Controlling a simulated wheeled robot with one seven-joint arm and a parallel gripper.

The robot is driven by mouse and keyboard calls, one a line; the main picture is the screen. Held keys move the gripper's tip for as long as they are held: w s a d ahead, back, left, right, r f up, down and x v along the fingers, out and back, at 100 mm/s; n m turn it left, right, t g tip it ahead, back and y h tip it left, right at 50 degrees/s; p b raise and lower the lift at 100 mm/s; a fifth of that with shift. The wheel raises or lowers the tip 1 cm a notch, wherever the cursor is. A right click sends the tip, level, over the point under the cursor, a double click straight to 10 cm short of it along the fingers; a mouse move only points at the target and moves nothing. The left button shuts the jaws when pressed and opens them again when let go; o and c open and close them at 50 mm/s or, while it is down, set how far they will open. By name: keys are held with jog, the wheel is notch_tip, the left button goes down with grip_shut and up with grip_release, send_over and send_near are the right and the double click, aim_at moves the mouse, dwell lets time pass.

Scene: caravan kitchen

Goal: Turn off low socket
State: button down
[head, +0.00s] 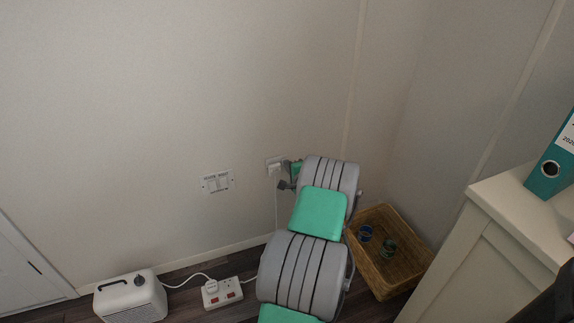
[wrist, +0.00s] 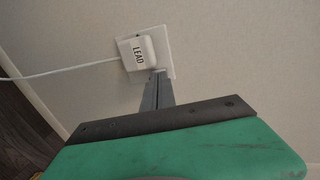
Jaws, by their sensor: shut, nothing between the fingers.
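The low socket (head: 270,160) is a pale plate on the wall left of my arm in the head view. A white plug sits in it, and a cable hangs down from it. In the wrist view the socket plate (wrist: 167,63) carries a white plug (wrist: 138,52) marked "LEAD", with its white cable running left. My gripper (wrist: 158,73) is shut and empty, its tips at the plate's lower part beside the plug. I cannot tell whether they touch it. The socket's switch is not clearly seen. My gripper (head: 284,175) also shows beside the socket in the head view.
A second wall plate (head: 217,182) with printed labels is left of the socket. On the floor are a white heater (head: 130,298) and a power strip (head: 222,293). A wicker basket (head: 410,270) stands right of my arm. A cabinet (head: 475,255) bears a teal binder (head: 555,165).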

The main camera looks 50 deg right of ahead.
jog(key=r+p+v, duration=0.1)
jog(key=p+v, duration=0.3)
jog(key=v, duration=0.8)
jog(key=shift+a+r, duration=0.25)
jog(key=shift+r, duration=0.25)
jog(key=w+a+r+n+g+y+p, duration=0.1)
jog(key=w+a+r+n+y+p, duration=0.3)
jog(key=a+r, duration=0.35)
jog(key=w+a+r+n+g+y+p, duration=0.1)
jog(key=w+a+r+n+p, duration=0.45)
jog(key=a, duration=0.35)
jog(key=w+a+r+n+g+y+p, duration=0.1)
jog(key=w+a+r+n+y+p, duration=0.3)
jog(key=a+r, duration=0.4)
jog(key=s+a+r+n+g+p, duration=0.25)
jog(key=a+r+p, duration=0.3)
jog(key=a, duration=0.35)
jog(key=s+a+r+n+g+p, duration=0.1)
jog(key=a+r+n+p, duration=0.3)
jog(key=a+r, duration=0.4)
jog(key=s+a+r+n+g+p, duration=0.1)
jog(key=s+a+r+n+p, duration=0.1)
jog(key=s, duration=0.4)
jog(key=s+a+r+n+g+p, duration=0.2)
jog(key=s+a+r+p, duration=0.2)
jog(key=s+a+r, duration=0.1)
jog(key=shift+s+a+r+n+h+p, duration=0.4)
jog(key=shift+s+a, duration=0.35)
jog(key=shift+a, duration=0.15)
